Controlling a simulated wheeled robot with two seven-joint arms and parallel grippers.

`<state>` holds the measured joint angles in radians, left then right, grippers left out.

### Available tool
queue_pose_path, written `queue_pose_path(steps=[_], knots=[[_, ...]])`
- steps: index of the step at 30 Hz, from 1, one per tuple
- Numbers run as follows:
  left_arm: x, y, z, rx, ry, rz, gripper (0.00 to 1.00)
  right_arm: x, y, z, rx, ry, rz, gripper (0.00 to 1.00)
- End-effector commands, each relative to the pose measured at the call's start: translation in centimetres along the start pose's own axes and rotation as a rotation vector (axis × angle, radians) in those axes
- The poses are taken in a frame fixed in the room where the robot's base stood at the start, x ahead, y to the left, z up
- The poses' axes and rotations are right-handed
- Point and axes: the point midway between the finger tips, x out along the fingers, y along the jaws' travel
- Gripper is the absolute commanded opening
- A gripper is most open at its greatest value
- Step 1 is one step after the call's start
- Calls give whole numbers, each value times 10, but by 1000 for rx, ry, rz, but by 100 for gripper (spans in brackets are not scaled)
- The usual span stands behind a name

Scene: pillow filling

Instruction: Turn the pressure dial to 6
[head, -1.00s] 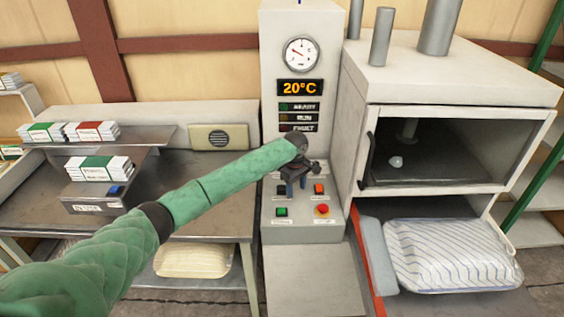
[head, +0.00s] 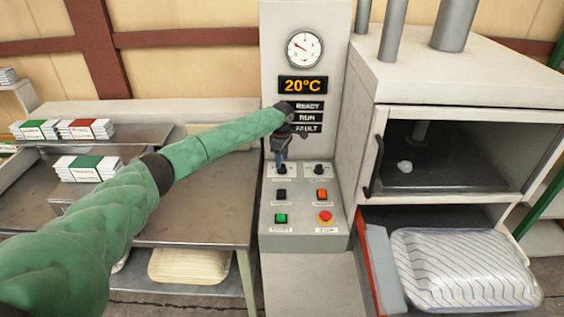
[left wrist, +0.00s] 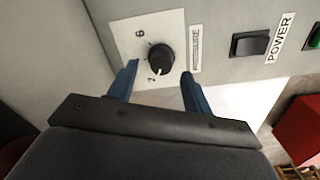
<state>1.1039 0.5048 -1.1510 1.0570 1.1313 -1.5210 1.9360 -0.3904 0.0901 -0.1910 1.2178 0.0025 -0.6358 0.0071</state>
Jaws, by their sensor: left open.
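The pressure dial (left wrist: 160,60) is a round black knob on a white plate in the left wrist view. A "2" and a figure that looks like a "6" are printed around it, with a PRESSURE label beside it. A pale mark shows on the knob near the "2"; its exact setting is hard to read. My left gripper (left wrist: 160,70) is open, its blue fingers on either side of the dial; contact cannot be told. In the head view the left gripper (head: 281,162) points down over the dial at the panel's back left, largely covering it. My right gripper is not in view.
A second black knob (head: 318,170) stands close right of the gripper. In front are a black power switch (head: 281,195), an orange button (head: 321,195), a green button (head: 281,218) and a red button (head: 325,216). The display (head: 303,85) reads 20°C. An open-fronted chamber (head: 440,150) stands right.

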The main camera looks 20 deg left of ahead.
Motion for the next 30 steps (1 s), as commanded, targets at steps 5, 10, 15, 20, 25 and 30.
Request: queue_pose_path(steps=[5,10,15,20,25,30], knots=[[19,0,1,0,0,-3,50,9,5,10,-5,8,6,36],[28,0,1,0,-1,-1,50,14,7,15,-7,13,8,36],[30,0,1,1,-1,-1,50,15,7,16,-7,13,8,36],[30,0,1,1,-1,0,40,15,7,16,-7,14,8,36],[30,0,1,1,-1,0,7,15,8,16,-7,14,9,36],[30,0,1,5,-1,0,6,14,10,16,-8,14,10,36]])
